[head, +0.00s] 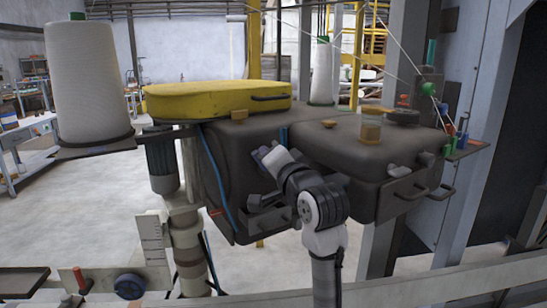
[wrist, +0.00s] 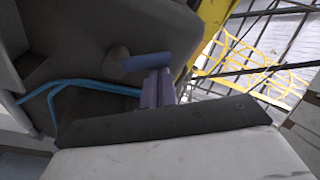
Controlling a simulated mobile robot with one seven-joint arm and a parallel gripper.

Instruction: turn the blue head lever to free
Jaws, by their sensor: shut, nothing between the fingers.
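The blue head lever (wrist: 147,62) is a short flat bar beside a round dark boss on the grey-brown machine body, seen in the wrist view. In the head view a narrow upright blue strip, which looks like the same lever (head: 283,137), shows on the body just above my gripper. My gripper (head: 262,153) is shut with nothing in it. Its purple-grey fingers show in the wrist view (wrist: 157,88), with their tips right at the lever's lower edge. I cannot tell whether they touch it.
A yellow cover (head: 215,97) lies on top of the machine head. Blue cables (wrist: 75,86) run along the body left of my fingers. A white thread cone (head: 90,85) stands at left. A pale rail (head: 440,280) crosses the front.

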